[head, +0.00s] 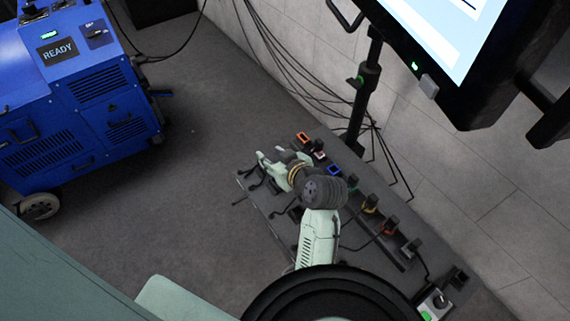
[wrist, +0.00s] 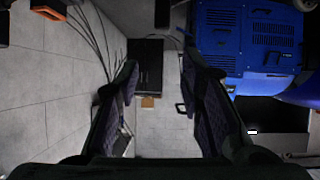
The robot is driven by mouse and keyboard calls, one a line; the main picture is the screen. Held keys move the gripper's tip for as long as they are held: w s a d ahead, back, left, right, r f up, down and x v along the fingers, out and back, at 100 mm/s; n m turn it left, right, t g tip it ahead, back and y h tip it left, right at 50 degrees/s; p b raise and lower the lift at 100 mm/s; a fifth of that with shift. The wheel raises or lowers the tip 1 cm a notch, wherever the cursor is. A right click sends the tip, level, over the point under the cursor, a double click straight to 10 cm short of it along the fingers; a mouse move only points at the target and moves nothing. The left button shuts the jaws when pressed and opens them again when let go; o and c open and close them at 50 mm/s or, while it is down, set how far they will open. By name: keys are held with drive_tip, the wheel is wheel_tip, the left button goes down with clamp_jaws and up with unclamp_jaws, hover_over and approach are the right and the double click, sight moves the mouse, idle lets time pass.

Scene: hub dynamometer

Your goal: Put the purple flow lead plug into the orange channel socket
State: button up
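The orange channel socket (head: 304,138) is at the far end of a row of coloured sockets on a dark board, in the head view. An orange-edged block, apparently the same socket, shows at the top left of the wrist view (wrist: 48,10). My gripper (head: 268,163) is just left of the row's far end, over the board. In the wrist view its fingers (wrist: 160,85) are wide apart with nothing between them. I cannot make out the purple flow lead plug in either view; my arm hides part of the board.
Blue, yellow and red sockets (head: 390,228) with dark plugs and cables line the board. A stand (head: 366,90) with a monitor (head: 450,40) rises behind it, with loose cables near the wall. A blue machine (head: 75,110) stands at left; floor between is clear.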

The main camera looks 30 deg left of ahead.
drive_tip(key=shift+g+h, duration=0.3)
drive_tip(key=shift+w+a+f+b, duration=0.55)
drive_tip(key=shift+a+f, duration=0.25)
drive_tip(key=shift+f, duration=0.45)
drive_tip(key=shift+w+a+f+b, duration=0.4)
drive_tip(key=shift+a+f+b, duration=0.35)
drive_tip(key=shift+f, duration=0.5)
drive_tip(key=shift+w+a+f+b, duration=0.55)
drive_tip(key=shift+a+f, duration=0.3)
drive_tip(key=shift+f, duration=0.4)
clamp_jaws()
drive_tip(key=shift+r, duration=0.15)
drive_tip(key=shift+r+p, duration=3.25)
drive_tip(key=shift+r, duration=0.2)
